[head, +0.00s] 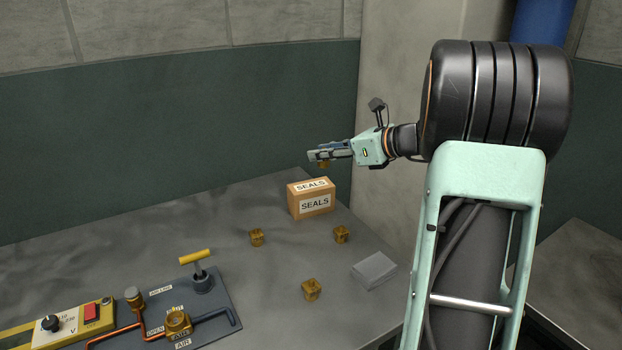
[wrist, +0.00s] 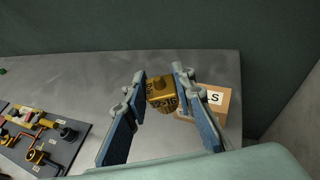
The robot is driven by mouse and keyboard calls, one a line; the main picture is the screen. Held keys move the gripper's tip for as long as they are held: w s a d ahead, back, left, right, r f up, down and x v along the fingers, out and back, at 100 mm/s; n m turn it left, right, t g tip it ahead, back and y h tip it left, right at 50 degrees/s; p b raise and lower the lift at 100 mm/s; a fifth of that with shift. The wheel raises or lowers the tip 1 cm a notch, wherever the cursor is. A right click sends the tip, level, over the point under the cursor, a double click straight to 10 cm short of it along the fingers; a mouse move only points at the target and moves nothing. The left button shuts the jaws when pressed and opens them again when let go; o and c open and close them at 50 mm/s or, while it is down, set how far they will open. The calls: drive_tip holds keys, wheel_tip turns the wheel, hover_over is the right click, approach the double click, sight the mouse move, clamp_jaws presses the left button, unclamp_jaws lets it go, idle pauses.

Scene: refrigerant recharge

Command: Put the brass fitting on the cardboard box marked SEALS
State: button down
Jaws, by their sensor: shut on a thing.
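My gripper (head: 318,155) is above the cardboard box marked SEALS (head: 297,201) in the head view, near the back corner of the table. A small brass piece (head: 324,164) shows just under its fingertips. In the wrist view the brass fitting (wrist: 161,92) is between the two blue-padded fingers of my gripper (wrist: 160,85), which is shut on it. The SEALS box (wrist: 226,97) is below and to the right there, partly hidden by the right finger.
Several brass fittings stand on the grey table, among them ones at the left (head: 256,237), right (head: 341,234) and front (head: 311,289). A pale flat block (head: 374,270) lies near the right edge. A piping panel (head: 222,292) with a yellow handle is at the front left.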

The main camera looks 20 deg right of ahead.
drive_tip(key=w+f, duration=0.3)
drive_tip(key=w, duration=0.3)
hover_over(311, 185)
drive_tip(key=f, duration=0.4)
drive_tip(key=shift+s+f, duration=0.25)
drive_tip(key=shift+s, duration=0.15)
drive_tip(key=shift+w+f, duration=0.15)
drive_tip(key=shift+f, duration=0.05)
drive_tip(key=shift+w+f+b, duration=0.15)
drive_tip(key=shift+f+b, duration=0.05)
drive_tip(key=shift+f, duration=0.7)
drive_tip(key=shift+w+f+b, duration=0.1)
drive_tip(key=shift+f+b, duration=0.1)
drive_tip(key=shift+f, duration=0.65)
drive_tip(key=shift+f, duration=0.1)
drive_tip(key=c, duration=1.6)
unclamp_jaws()
